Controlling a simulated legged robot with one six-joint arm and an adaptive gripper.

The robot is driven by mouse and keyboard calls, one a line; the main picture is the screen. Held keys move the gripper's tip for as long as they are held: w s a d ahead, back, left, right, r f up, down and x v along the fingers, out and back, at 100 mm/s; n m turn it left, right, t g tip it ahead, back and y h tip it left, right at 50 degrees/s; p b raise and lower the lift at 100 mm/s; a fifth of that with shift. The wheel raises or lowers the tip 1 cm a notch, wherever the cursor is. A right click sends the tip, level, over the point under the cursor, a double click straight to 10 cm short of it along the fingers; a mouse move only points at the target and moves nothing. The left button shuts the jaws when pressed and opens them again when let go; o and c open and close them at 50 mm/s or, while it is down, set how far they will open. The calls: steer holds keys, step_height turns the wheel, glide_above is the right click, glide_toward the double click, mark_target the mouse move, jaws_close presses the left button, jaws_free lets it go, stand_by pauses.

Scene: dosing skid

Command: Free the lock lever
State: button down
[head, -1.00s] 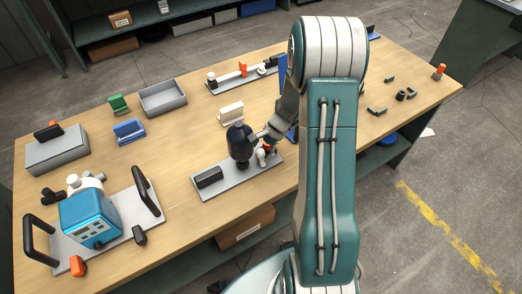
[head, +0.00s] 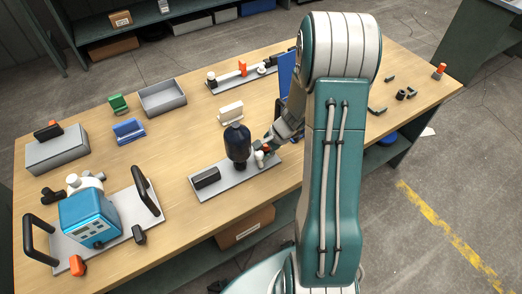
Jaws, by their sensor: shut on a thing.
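A small orange lever (head: 266,147) sits by a white fitting (head: 259,158) at the right end of a grey plate (head: 212,190). A dark blue upright vessel (head: 237,142) stands on this plate just left of the fitting. My gripper (head: 268,141) reaches in from the upper right, with its fingertips at the orange lever. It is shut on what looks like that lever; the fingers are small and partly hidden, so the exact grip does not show.
A black block (head: 206,178) lies on the plate's left end. A white holder (head: 231,113) and a blue panel (head: 287,73) stand behind. A blue pump unit (head: 88,217) with black handles occupies the table's front left.

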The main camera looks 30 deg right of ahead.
mark_target(261, 162)
steer(key=s+t, duration=0.2)
steer(key=t, duration=0.1)
steer(key=shift+s+d+f+n+t, duration=0.1)
steer(key=shift+s+n+t, duration=0.1)
steer(key=shift+n+t, duration=0.1)
steer(key=shift+s+f+n+t+y, duration=0.2)
steer(key=shift+s+t, duration=0.25)
steer(key=shift+t, duration=0.3)
steer(key=shift+s+f+n+t+y, duration=0.1)
steer(key=shift+s+n+t+y, duration=0.2)
steer(key=shift+t, duration=0.45)
steer(key=shift+s, duration=0.1)
steer(key=shift+c, duration=1.5)
jaws_free()
